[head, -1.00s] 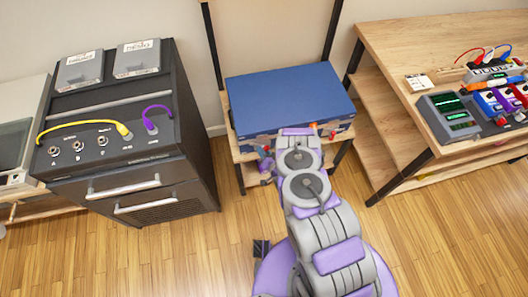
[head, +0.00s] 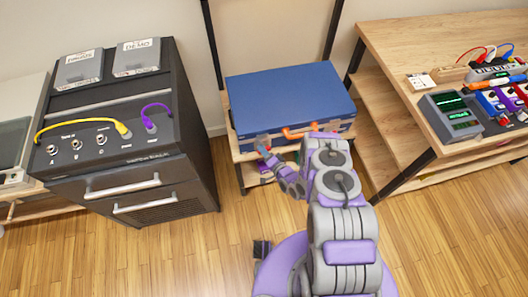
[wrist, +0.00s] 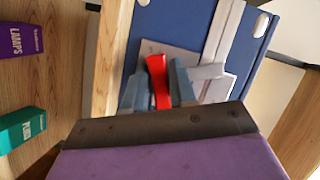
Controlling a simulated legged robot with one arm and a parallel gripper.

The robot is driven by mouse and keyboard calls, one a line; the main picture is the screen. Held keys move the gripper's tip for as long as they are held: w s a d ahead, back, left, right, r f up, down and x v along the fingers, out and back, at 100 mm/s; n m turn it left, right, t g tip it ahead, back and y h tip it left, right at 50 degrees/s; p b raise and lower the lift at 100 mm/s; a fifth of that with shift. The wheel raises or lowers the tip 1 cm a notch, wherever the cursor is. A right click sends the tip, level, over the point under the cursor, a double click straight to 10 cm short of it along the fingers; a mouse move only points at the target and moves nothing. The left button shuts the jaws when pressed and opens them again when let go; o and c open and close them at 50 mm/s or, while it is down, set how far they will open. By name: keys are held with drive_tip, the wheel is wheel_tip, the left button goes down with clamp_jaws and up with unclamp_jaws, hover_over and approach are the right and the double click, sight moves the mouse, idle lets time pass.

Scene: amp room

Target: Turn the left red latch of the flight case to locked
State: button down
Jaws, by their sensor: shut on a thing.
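The blue flight case (head: 290,98) lies closed on a wooden shelf, with an orange handle (head: 299,131) on its front. Its left red latch (wrist: 158,82) shows in the wrist view between the two fingers of my gripper (wrist: 160,90), which is shut on it. In the head view my gripper (head: 266,152) is at the left part of the case's front face, and the latch there is mostly hidden. Grey latch plates (wrist: 205,75) show beside the red latch in the wrist view. The right latch is hidden or too small to tell.
A dark amp cabinet (head: 120,140) with yellow and purple cables stands to the left. A wooden bench (head: 420,45) with pedals and a grey device (head: 451,113) stands to the right. Open floor lies in front.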

drive_tip(key=shift+d, duration=0.1)
idle(0.4)
drive_tip(key=c, duration=1)
unclamp_jaws()
drive_tip(key=shift+o, duration=0.2)
